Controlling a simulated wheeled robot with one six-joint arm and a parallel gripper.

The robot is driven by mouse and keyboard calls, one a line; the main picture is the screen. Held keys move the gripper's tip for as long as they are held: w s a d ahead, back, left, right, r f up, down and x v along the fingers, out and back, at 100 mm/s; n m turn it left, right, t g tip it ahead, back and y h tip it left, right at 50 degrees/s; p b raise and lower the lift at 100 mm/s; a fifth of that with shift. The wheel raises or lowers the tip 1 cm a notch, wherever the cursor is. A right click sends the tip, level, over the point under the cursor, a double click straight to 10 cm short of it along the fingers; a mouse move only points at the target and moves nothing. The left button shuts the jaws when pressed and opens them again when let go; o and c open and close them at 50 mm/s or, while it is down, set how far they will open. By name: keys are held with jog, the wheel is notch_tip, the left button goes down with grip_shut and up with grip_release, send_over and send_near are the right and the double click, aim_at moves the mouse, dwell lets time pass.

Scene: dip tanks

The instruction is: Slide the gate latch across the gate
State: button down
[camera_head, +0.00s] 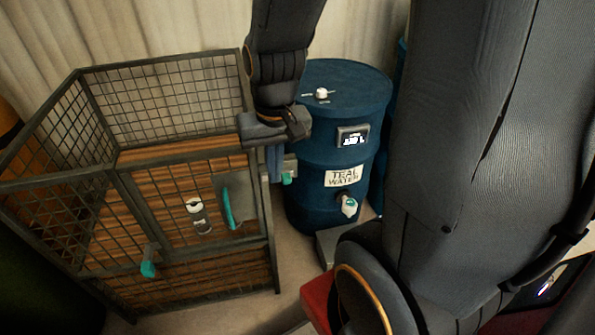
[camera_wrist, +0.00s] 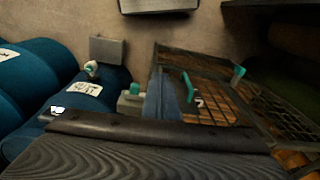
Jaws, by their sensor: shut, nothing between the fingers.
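The gate (camera_head: 190,190) is a mesh panel in the front of a dark metal cage, with a teal handle (camera_head: 228,208) on a grey plate. It looks closed. The gate latch (camera_head: 287,179), a teal knob on a grey bar, is at the gate's right post. In the wrist view the latch knob (camera_wrist: 135,88) is just left of my fingers. My gripper (camera_head: 274,178) points down, shut and empty, beside the knob on its gate side. I cannot tell whether it touches the knob. My gripper (camera_wrist: 160,88) hides part of the bar.
A blue drum (camera_head: 335,120) labelled teal water, with a tap (camera_head: 348,206), stands close right of the cage. Another teal-tipped part (camera_head: 148,268) sticks out at the cage's front left.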

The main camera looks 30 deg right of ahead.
jog(key=w+d+m+y+b, duration=0.2)
jog(key=w+d+m, duration=0.3)
jog(key=d+m, duration=1.1)
jog(key=f+m+b, duration=0.1)
jog(key=m, duration=0.1)
jog(key=shift+w+d+m+b, duration=0.15)
jog(key=shift+d+m+b, duration=0.1)
jog(key=shift+m+b, duration=0.15)
jog(key=w+a+f+p, duration=0.1)
jog(key=a+f+p, duration=0.1)
jog(key=a+f, duration=0.4)
jog(key=shift+w+d+x, duration=0.2)
jog(key=shift+d+x, duration=0.15)
jog(key=shift+x, duration=1.45)
jog(key=shift+a, duration=0.1)
